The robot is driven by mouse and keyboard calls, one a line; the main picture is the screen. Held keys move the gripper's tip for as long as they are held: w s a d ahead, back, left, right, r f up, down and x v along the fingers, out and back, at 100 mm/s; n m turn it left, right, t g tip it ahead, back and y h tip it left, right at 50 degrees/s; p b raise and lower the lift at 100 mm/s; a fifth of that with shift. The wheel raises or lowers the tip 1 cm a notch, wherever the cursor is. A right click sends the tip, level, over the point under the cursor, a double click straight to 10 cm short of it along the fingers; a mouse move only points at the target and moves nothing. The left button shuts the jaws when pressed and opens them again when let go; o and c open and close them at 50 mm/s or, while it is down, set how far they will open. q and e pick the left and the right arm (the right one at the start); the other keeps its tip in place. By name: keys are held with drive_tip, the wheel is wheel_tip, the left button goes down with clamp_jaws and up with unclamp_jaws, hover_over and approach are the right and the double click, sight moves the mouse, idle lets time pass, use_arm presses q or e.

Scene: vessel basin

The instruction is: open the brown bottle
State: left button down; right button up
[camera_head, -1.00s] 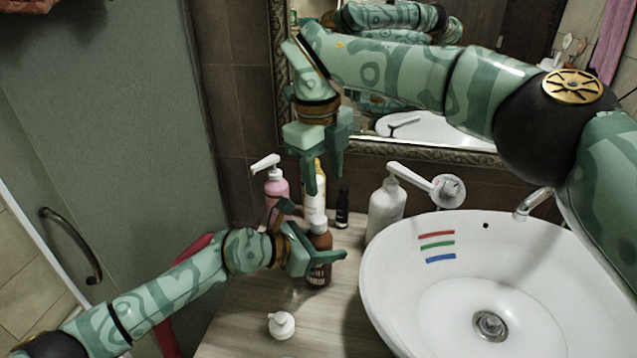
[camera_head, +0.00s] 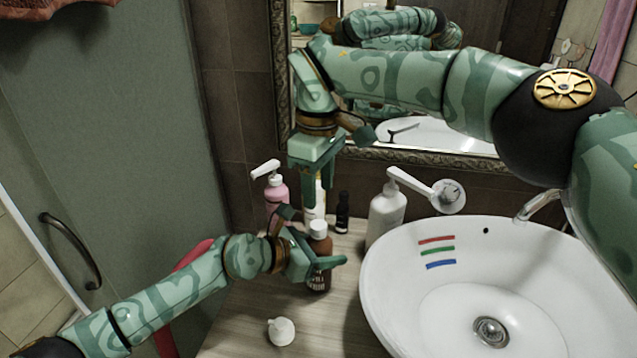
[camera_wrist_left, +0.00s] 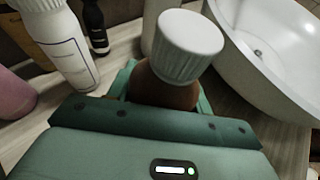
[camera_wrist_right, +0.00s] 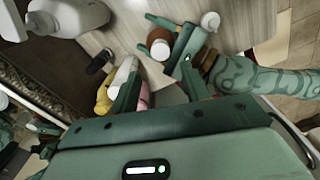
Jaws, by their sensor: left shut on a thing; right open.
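The brown bottle (camera_head: 319,279) stands upright on the counter with a white ribbed cap (camera_head: 318,228) on it. My left gripper (camera_head: 326,266) is shut around the bottle's body below the cap. In the left wrist view the cap (camera_wrist_left: 188,47) rises above the jaws. My right gripper (camera_head: 309,200) is open and empty, pointing down above and slightly behind the bottle, apart from the cap. In the right wrist view the capped brown bottle (camera_wrist_right: 159,43) shows beyond the fingertips.
A white pump bottle (camera_head: 386,214) and the basin (camera_head: 400,290) are to the right. A white pump top (camera_head: 281,331) lies on the counter in front.

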sight(319, 224)
drive_tip(key=shift+m, duration=0.4)
drive_tip(key=shift+f, duration=0.35)
wheel_tip(319, 224, down, 7)
drive_tip(key=shift+f, duration=0.15)
drive_tip(key=c, duration=1)
drive_tip(key=n, duration=0.4)
drive_tip(key=shift+n, duration=0.3)
clamp_jaws()
drive_tip(key=n, duration=1.5)
drive_tip(key=shift+w+n, duration=0.1)
drive_tip(key=shift+n, duration=0.2)
drive_tip(key=n, duration=0.6)
use_arm(q)
drive_tip(key=shift+d, duration=0.1)
use_arm(e)
drive_tip(key=n, duration=1.2)
drive_tip(key=shift+n, duration=0.3)
drive_tip(key=n, duration=1.1)
drive_tip(key=shift+r+n, duration=0.2)
drive_tip(key=shift+n, duration=0.1)
drive_tip(key=n, duration=0.3)
